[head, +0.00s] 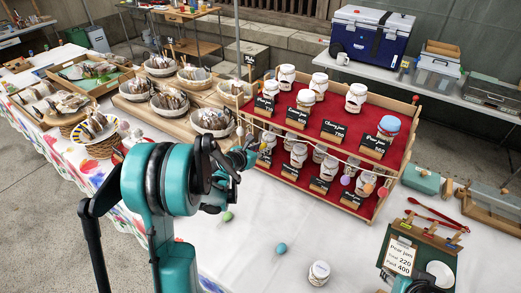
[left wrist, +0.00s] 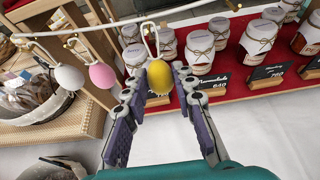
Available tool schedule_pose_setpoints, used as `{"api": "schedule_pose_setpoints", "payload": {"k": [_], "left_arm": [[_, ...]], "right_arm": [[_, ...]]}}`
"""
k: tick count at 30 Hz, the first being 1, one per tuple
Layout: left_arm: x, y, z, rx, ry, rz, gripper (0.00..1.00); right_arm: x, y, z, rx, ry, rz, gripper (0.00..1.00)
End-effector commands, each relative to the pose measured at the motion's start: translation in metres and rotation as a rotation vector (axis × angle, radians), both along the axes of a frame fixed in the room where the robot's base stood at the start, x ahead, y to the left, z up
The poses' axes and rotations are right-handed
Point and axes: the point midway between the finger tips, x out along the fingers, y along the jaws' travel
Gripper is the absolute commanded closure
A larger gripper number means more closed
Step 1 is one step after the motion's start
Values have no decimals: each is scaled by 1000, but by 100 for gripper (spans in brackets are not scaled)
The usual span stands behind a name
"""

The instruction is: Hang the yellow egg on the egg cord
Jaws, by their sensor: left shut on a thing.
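The yellow egg (left wrist: 159,77) is between the fingertips of my left gripper (left wrist: 151,85), which is shut on it. Its white wire hook (left wrist: 150,38) points up and overlaps the egg cord (left wrist: 105,27) in the left wrist view; I cannot tell whether it is over the cord. A white egg (left wrist: 68,78) and a pink egg (left wrist: 102,75) hang from the cord left of it. In the head view, my left gripper (head: 248,155) is at the left end of the jam rack. The yellow egg is small and partly hidden there. My right gripper is not in view.
The red jam rack (head: 345,135) stands close behind the cord. More eggs hang farther right, including a pink one (head: 345,180). A green egg (head: 228,216), a teal egg (head: 281,249) and a jar (head: 319,273) stand on the white tablecloth. Bread baskets (head: 212,121) are at left.

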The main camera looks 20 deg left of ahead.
Motion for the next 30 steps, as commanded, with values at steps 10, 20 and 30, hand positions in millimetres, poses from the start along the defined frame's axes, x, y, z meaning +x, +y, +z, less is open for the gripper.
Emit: {"api": "schedule_pose_setpoints", "payload": {"k": [10, 20, 30], "left_arm": [[0, 0, 0, 0, 0, 0, 84], [0, 0, 0, 0, 0, 0, 50], [-29, 4, 13, 0, 1, 2, 50]], "right_arm": [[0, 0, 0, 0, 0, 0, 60], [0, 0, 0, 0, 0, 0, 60], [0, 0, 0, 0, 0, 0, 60]]}}
